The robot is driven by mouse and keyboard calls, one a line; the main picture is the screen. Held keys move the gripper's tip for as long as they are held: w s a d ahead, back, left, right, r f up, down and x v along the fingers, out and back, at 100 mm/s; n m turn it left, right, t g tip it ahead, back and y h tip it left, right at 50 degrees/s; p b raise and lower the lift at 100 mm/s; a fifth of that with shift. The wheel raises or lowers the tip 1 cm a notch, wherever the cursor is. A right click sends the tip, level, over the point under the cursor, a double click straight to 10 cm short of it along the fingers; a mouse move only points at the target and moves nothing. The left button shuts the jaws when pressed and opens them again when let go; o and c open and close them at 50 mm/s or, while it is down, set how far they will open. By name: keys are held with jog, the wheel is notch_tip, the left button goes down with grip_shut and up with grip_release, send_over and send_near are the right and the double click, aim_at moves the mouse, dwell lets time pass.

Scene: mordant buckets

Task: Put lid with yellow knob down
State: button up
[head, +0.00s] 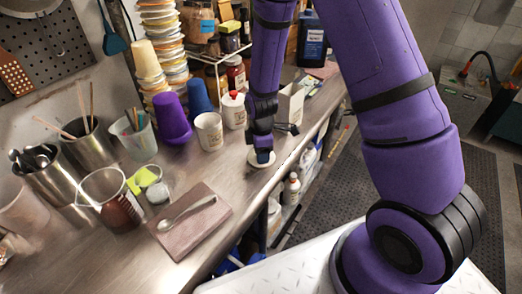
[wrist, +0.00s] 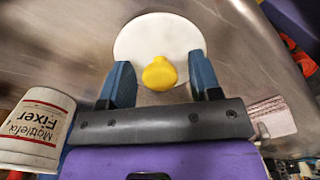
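The lid is a white disc (wrist: 160,35) with a yellow knob (wrist: 159,74). In the head view the lid (head: 253,162) appears to lie flat on the steel counter, near its front edge. My gripper (head: 263,154) points down over it. In the wrist view my gripper (wrist: 160,68) is open, with one blue finger on each side of the knob and a visible gap on both sides. The knob is hidden by the fingers in the head view.
A white tub marked "Fixer" (wrist: 38,130) stands left of my gripper; it also shows in the head view (head: 209,132). A red-capped white bottle (head: 233,110) and purple cups (head: 172,119) stand behind. A spoon lies on a brown board (head: 190,232). Counter between board and lid is clear.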

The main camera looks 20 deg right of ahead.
jog(key=s+d+r+m+t, duration=0.1)
jog(key=s+r+m, duration=0.15)
jog(key=r, duration=0.75)
jog(key=s+d+r+m+t, duration=0.1)
jog(key=s+d+r+m, duration=0.15)
jog(key=r, duration=0.75)
jog(key=s+r+m, duration=0.2)
jog(key=s+r, duration=0.1)
jog(key=r, duration=0.7)
jog(key=s+d+r+m+t, duration=0.1)
jog(key=s+r+m, duration=0.3)
jog(key=s, duration=0.4)
jog(key=s+d+r+m+t, duration=0.2)
jog(key=s+r+m, duration=0.2)
jog(key=s, duration=0.4)
jog(key=shift+d+r+m, duration=0.2)
jog(key=shift+r+m, duration=0.2)
jog(key=shift+r, duration=0.45)
